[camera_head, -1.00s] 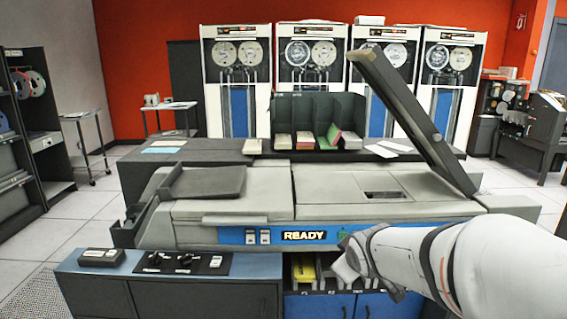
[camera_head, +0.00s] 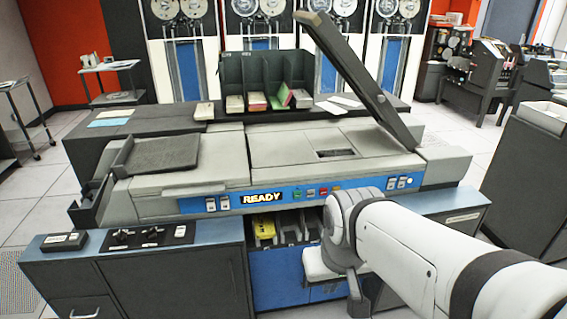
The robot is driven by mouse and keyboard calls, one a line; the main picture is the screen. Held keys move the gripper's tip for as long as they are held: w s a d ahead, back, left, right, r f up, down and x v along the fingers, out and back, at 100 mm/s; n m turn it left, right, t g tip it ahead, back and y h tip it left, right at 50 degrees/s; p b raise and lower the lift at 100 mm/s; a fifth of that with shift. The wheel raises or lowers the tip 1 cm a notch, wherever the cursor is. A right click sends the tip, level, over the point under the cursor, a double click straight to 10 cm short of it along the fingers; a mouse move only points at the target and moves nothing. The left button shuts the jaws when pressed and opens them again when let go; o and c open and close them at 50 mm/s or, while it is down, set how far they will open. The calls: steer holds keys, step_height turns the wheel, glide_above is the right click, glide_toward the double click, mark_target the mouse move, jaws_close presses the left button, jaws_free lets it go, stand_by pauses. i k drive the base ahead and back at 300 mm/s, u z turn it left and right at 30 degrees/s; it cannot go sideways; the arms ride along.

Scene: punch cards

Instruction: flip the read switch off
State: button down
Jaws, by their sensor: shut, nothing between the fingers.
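A grey card machine with a blue front strip and a lit READY sign (camera_head: 263,198) stands ahead. A pair of white rocker switches (camera_head: 217,203) sits left of the sign. Another pair (camera_head: 398,184) sits near the strip's right end. A black panel (camera_head: 150,237) on the front cabinet carries several dark knobs or toggles and a white one. Labels are too small to read, so I cannot tell which switch is the read switch. My gripper (camera_head: 355,286) is shut and empty, pointing down before the open bay below the strip, apart from the switches.
A raised dark lid (camera_head: 360,82) leans over the machine's right. Yellow and grey trays (camera_head: 264,229) sit in the bay above blue doors (camera_head: 278,277). A small dark box (camera_head: 64,241) lies on the cabinet top. A dark cabinet (camera_head: 525,185) stands close on the right.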

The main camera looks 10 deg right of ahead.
mark_target(392, 182)
steer(key=z, duration=0.6)
steer(key=i, duration=1.05)
steer(key=z, duration=0.05)
